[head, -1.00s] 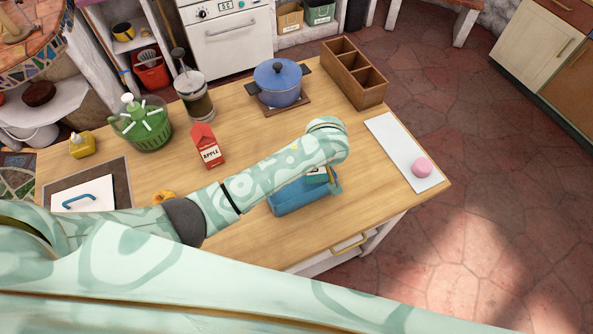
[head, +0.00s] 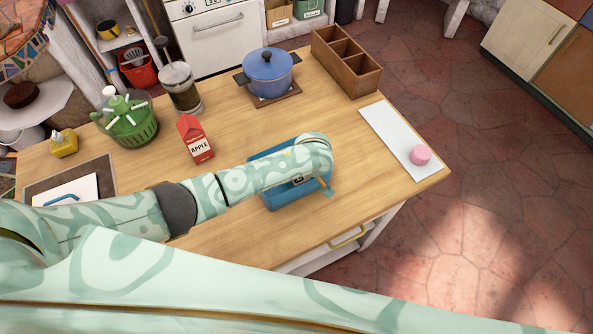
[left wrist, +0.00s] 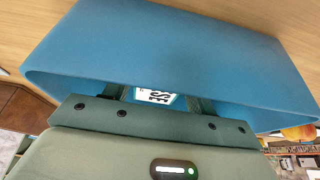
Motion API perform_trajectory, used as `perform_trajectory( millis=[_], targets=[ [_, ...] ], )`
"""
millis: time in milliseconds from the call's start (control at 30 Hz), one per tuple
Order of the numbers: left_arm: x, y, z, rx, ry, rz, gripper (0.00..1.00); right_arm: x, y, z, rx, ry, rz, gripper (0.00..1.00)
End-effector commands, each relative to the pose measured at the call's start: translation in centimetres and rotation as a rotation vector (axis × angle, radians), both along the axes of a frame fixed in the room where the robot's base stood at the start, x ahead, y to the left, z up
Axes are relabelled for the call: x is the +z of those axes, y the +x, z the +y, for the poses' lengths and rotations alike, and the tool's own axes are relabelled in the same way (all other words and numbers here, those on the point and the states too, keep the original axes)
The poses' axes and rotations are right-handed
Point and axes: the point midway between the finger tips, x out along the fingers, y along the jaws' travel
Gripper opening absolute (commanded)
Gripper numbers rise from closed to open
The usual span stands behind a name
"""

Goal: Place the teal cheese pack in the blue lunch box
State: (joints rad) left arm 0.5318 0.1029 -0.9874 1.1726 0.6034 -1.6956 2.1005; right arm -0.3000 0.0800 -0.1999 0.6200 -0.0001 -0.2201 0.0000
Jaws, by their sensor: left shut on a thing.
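The blue lunch box (head: 285,201) stands on the wooden counter, partly hidden under my left arm. Its blue wall fills much of the left wrist view (left wrist: 170,50). My left gripper (left wrist: 150,96) reaches down at the box opening, with its fingers inside the near rim. It is shut on the teal cheese pack, of which only a white label with dark letters (left wrist: 155,96) shows clearly between the fingers. Most of the pack is hidden by the gripper and the box. I cannot tell whether it touches the box floor. My right gripper is not in view.
A red apple carton (head: 196,140) stands left of the box. A blue pot (head: 268,72), a wooden divided box (head: 347,62) and a press (head: 181,90) stand behind. A white board (head: 388,135) with a pink item (head: 420,155) lies right. Counter between is clear.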

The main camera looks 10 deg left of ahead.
Motion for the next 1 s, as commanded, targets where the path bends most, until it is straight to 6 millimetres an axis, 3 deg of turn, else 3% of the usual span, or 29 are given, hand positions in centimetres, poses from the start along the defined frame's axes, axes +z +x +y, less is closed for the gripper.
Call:
perform_trajectory(
  millis=[233, 267, 333, 667, 767, 1000],
  targets=[
    [0.0, 0.0, 0.0, 0.001, -0.002, 0.0, 0.22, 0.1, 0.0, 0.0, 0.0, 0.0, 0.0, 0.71],
    [-0.1, 0.0, 0.0, 0.001, -0.002, 0.001, 0.59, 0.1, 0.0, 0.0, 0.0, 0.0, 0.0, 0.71],
    [0.0, 0.0, 0.0, 0.001, -0.002, 0.0, 0.78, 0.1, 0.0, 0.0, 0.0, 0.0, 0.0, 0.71],
    [0.3, 0.0, 0.0, -0.001, 0.0, 0.0, 0.78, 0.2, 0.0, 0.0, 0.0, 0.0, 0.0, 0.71],
    [1.6, -0.4, -0.5, -0.001, -0.004, 0.001, 0.78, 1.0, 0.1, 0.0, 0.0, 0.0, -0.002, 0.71],
    [6.9, -2.0, -1.9, 0.0, -0.007, 0.001, 0.78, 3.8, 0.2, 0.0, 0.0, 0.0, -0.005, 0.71]
  ],
)
